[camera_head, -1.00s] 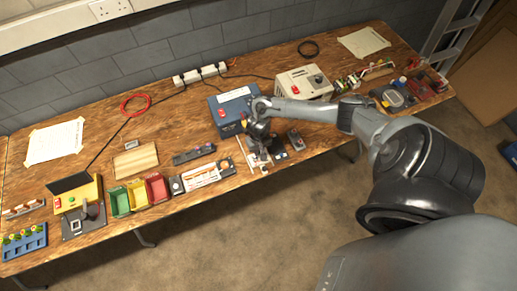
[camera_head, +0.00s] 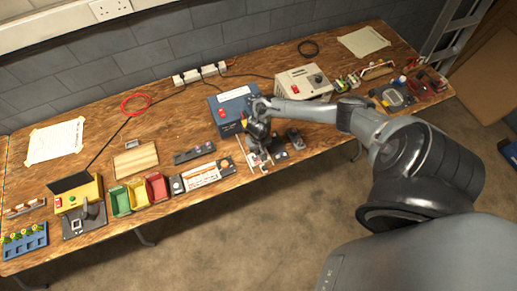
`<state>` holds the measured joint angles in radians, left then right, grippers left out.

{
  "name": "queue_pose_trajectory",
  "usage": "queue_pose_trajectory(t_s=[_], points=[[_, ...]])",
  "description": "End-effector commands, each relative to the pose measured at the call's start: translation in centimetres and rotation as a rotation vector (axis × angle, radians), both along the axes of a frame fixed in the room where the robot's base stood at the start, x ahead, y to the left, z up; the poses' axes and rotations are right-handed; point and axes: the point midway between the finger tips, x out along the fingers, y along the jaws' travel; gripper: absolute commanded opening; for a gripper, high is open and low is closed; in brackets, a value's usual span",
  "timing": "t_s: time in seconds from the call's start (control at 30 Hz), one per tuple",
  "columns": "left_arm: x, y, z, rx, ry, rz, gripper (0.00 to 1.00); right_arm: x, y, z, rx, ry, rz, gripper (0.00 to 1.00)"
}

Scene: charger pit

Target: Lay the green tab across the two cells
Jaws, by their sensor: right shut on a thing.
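My right gripper (camera_head: 259,149) is over the front middle of the wooden bench, just in front of the blue box. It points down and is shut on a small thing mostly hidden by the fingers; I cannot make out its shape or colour. A small pale fixture (camera_head: 249,157) lies under and beside the gripper, partly covered by it. I cannot pick out the green tab or the two cells with certainty at this size. My left gripper is not in view.
A blue box (camera_head: 234,101) stands behind the gripper. Small dark items (camera_head: 294,139) lie just right of it. A long tray with a white card (camera_head: 201,174) and green, yellow and red bins (camera_head: 120,200) lie to the left. The bench's front edge is close.

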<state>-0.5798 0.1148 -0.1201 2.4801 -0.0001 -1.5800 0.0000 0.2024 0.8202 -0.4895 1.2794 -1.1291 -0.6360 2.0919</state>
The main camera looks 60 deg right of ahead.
Motion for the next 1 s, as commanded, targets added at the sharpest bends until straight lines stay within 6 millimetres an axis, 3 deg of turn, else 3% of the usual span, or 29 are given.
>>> queue_pose_trajectory(t_s=[0.27,0.3,0.5,1.0], points=[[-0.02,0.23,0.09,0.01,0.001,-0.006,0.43,0.02,-0.01,-0.23,-0.001,-0.001,-0.002,0.0],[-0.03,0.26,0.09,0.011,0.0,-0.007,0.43,0.02,-0.01,-0.23,0.0,0.0,-0.001,0.17],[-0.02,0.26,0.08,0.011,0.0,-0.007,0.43,0.02,-0.01,-0.22,0.0,0.0,-0.001,0.45],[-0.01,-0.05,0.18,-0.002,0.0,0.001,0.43,0.02,-0.01,-0.16,0.0,0.0,-0.001,0.45]])
